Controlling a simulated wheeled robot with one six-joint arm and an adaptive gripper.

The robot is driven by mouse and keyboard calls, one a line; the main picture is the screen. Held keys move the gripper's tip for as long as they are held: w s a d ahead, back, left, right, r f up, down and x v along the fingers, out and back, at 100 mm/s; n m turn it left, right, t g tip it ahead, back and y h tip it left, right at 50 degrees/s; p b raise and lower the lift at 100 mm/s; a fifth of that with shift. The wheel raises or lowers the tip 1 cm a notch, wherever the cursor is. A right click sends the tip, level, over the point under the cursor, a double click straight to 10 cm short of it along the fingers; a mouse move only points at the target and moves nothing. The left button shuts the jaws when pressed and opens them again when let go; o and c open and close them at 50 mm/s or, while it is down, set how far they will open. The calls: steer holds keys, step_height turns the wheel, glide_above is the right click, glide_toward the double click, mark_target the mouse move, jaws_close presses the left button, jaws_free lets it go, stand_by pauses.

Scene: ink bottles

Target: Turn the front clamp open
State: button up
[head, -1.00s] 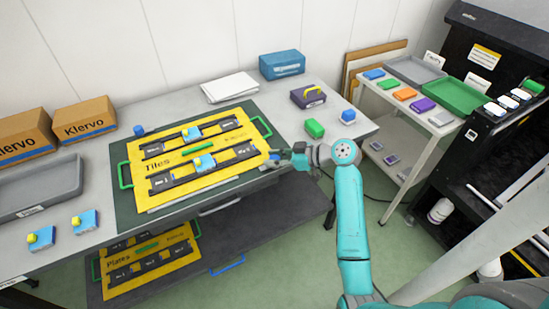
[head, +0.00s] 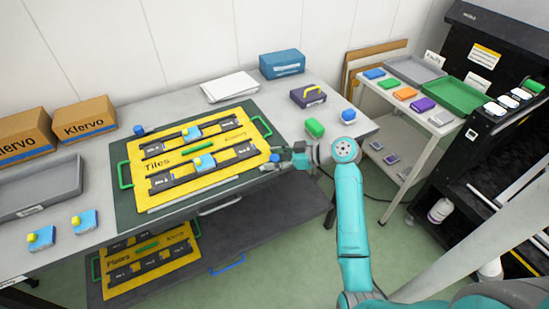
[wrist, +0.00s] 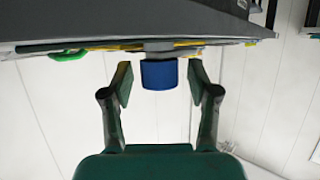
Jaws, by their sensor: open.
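My gripper (wrist: 160,78) is open, with one finger on each side of the knob and gaps between. In the head view my gripper (head: 274,163) is at the right front edge of the yellow "Tiles" board (head: 205,174), and it largely hides the clamp there. The board lies on a dark green mat (head: 128,215) and carries black rails with two blue-and-yellow blocks. I cannot tell the clamp's turn angle.
A green block (head: 314,128), a blue block (head: 348,116) and a purple box (head: 308,96) stand behind my gripper. A small blue knob (head: 139,129) is at the mat's back left.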

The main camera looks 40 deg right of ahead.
steer(key=v, duration=1.2)
stand_by(0.3)
